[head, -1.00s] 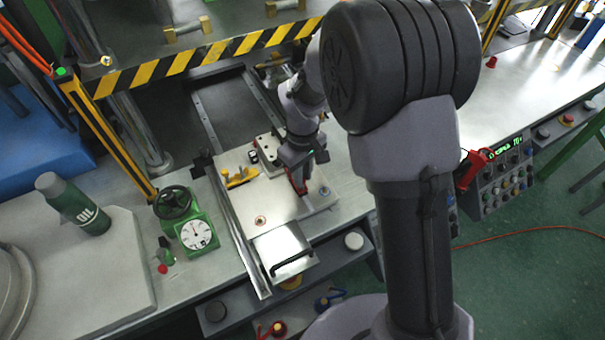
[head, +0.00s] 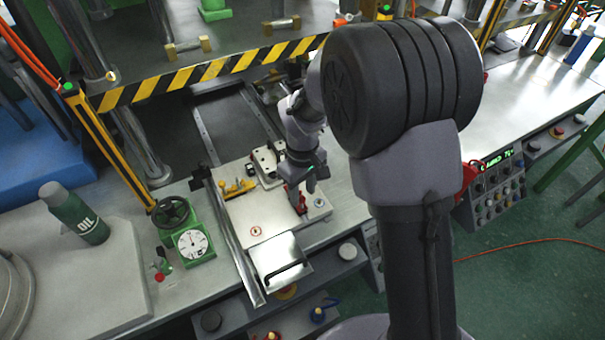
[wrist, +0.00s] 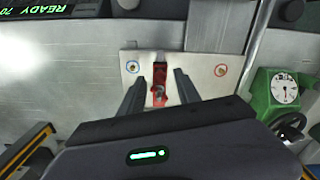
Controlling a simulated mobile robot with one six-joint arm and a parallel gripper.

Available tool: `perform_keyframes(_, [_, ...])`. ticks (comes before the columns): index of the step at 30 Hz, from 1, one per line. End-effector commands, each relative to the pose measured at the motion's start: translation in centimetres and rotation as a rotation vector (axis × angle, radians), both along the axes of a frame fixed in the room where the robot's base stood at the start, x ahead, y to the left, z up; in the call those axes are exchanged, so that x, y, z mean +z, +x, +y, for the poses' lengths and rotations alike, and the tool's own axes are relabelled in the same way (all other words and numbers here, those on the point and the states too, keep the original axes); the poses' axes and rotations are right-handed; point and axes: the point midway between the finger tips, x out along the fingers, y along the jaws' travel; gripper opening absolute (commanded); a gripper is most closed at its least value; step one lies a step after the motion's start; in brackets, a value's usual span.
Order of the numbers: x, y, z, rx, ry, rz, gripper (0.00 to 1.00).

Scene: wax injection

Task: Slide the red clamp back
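The red clamp (head: 302,204) stands on the right part of the pale metal plate (head: 255,213) in the head view. My gripper (head: 303,190) is over it, pointing down, and hides part of it. In the wrist view the red clamp (wrist: 159,78) lies between the two dark fingers of my gripper (wrist: 160,85). The fingers are spread, with a visible gap on each side of the clamp. The clamp's near end shows a small metal bolt. The lower tips and their exact height against the clamp are hard to tell.
A yellow toggle part (head: 236,188) and a silver block (head: 267,163) sit on the plate near my gripper. A steel cover with a dark handle (head: 280,262) is in front. A green dial gauge (head: 193,243) stands at left. A striped bar (head: 210,73) crosses behind.

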Motion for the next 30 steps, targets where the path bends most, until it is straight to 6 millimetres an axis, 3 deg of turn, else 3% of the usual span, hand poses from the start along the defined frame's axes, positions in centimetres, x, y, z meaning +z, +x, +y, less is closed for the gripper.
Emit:
perform_keyframes(6, [7.9, 0.1, 0.0, -0.001, 0.001, -0.005, 0.39])
perform_keyframes(13, [14.0, 0.1, 0.0, -0.001, 0.001, -0.003, 0.39])
perform_keyframes(18, [15.7, 0.0, 0.0, -0.001, 0.001, -0.001, 0.39])
perform_keyframes(30, [15.7, 0.0, 0.0, -0.001, 0.0, 0.0, 0.39])
